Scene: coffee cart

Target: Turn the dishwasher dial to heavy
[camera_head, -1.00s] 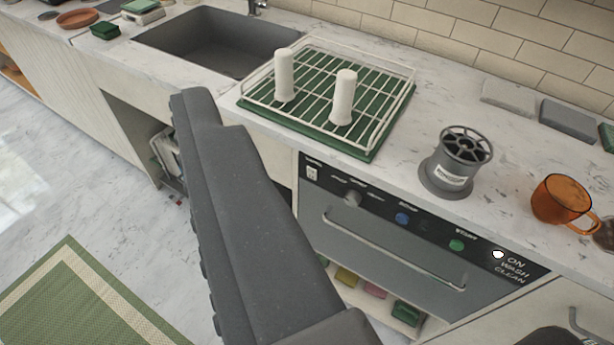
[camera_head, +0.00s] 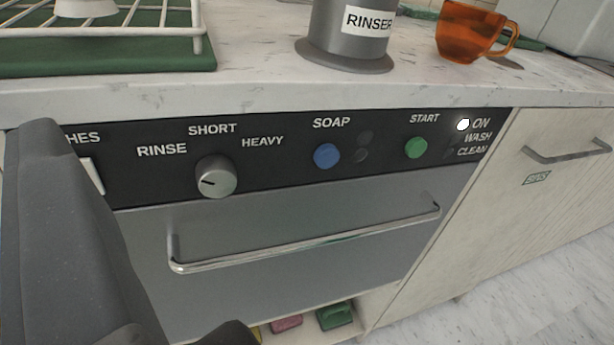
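The dishwasher dial (camera_head: 216,178) is a round silver knob on the black control panel (camera_head: 290,165). Its dark pointer mark is on the left side, towards the RINSE label (camera_head: 162,150). SHORT (camera_head: 212,129) is printed above it and HEAVY (camera_head: 262,141) at its upper right. A large dark grey part of my arm (camera_head: 65,240) fills the left side, nearer the camera and left of the dial. A small dark tip shows at the bottom edge. I cannot make out both gripper fingertips or their opening. Nothing visibly touches the dial.
The dishwasher handle (camera_head: 310,245) sticks out below. A grey rinser (camera_head: 350,35) and orange mug (camera_head: 470,30) stand on the counter above.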

